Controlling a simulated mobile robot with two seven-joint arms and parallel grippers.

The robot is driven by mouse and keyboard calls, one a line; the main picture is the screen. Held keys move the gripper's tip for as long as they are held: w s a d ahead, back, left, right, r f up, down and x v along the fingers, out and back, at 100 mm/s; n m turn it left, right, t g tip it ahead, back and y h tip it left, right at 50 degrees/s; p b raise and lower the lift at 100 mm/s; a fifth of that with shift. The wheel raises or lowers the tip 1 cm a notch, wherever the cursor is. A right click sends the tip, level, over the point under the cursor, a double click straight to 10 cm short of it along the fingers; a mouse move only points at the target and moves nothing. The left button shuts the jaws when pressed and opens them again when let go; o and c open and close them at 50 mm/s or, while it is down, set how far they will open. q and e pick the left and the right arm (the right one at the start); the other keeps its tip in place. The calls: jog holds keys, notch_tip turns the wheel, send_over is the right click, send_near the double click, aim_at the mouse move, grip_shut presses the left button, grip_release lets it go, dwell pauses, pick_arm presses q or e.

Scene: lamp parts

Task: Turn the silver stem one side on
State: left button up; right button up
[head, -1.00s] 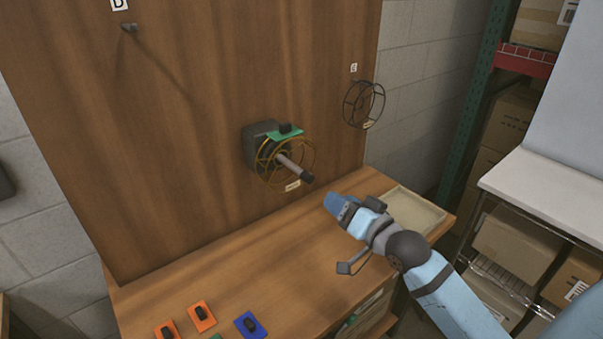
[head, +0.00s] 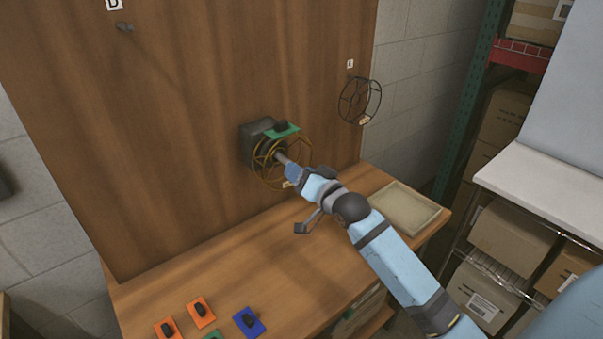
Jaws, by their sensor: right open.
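The silver stem (head: 282,158) sticks out from a dark grey block on the wooden back panel. A brass-coloured wire ring frame (head: 257,168) surrounds the stem at its base, with a green plate (head: 281,132) bearing a black knob at its top. My right gripper (head: 290,171) is at the outer end of the stem, in line with it. The gripper hides the stem's dark tip. Its fingers are open; whether they touch the stem I cannot tell. My left gripper is not in view.
A black wire ring frame (head: 359,101) hangs on the panel at right, under a label E. A shallow beige tray (head: 429,221) lies at the table's right end. Orange plates (head: 201,314) and a blue plate (head: 249,322) with black knobs lie at front left. The table's middle is clear.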

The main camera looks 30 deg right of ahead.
jog(key=c, duration=0.9)
jog(key=shift+r+n+p, duration=0.1)
jog(key=shift+n+p, duration=0.75)
jog(key=shift+n, duration=0.05)
jog(key=n+p, duration=0.2)
jog(key=n, duration=0.1)
jog(key=n+p, duration=0.2)
jog(key=n, duration=0.2)
jog(key=shift+d+n, duration=0.1)
jog(key=shift+n, duration=0.2)
jog(key=shift+n+p, duration=0.5)
jog(key=shift+n, duration=0.6)
